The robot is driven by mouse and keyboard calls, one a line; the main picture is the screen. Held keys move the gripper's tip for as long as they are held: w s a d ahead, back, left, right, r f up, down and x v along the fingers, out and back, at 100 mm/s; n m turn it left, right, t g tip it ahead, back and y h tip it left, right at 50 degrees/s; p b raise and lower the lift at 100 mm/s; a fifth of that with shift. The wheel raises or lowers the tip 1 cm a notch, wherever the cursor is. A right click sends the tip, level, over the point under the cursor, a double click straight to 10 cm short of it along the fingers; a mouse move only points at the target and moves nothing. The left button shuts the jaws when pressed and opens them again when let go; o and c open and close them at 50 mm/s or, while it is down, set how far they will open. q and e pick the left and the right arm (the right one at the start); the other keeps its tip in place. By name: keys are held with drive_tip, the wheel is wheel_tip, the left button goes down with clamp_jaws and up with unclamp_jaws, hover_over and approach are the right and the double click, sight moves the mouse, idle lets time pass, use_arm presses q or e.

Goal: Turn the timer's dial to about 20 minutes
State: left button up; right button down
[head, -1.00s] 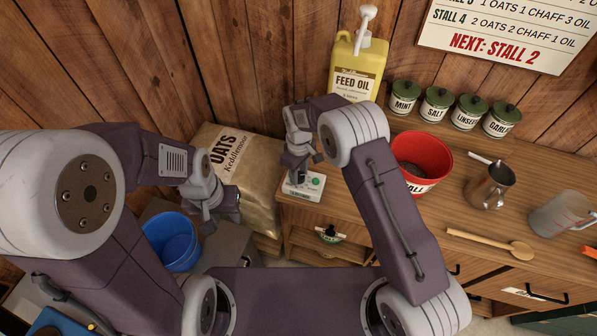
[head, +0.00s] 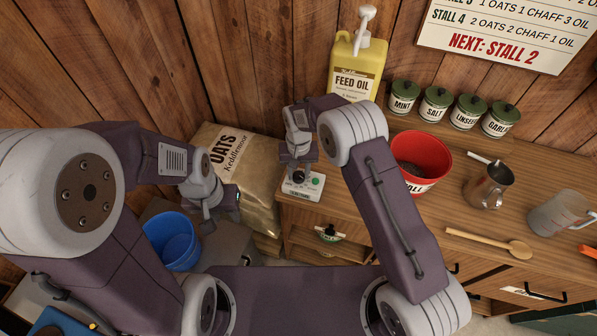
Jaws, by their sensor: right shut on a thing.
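The timer (head: 304,192) is a small white box with a green spot on its top, at the left front corner of the wooden counter. My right gripper (head: 299,174) points down over it, shut on its dark dial (head: 299,178). The fingers partly hide the dial, and its markings are too small to read. My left gripper (head: 224,208) hangs in front of the oats sack, away from the timer. Its fingers are too dark and small to tell whether they are open.
The yellow feed oil jug (head: 352,75) stands behind my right arm. A red bucket (head: 421,158), a metal jug (head: 487,186) and a wooden spoon (head: 490,241) are further right on the counter (head: 455,212). The oats sack (head: 243,165) and a blue bucket (head: 172,242) are at the left.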

sight(299, 175)
drive_tip(key=shift+s+m, duration=0.1)
drive_tip(key=shift+m, duration=0.4)
idle(0.3)
drive_tip(key=c, duration=0.9)
unclamp_jaws()
wheel_tip(299, 175, up, 9)
drive_tip(key=shift+r+b, duration=0.1)
drive_tip(key=shift+b, duration=0.25)
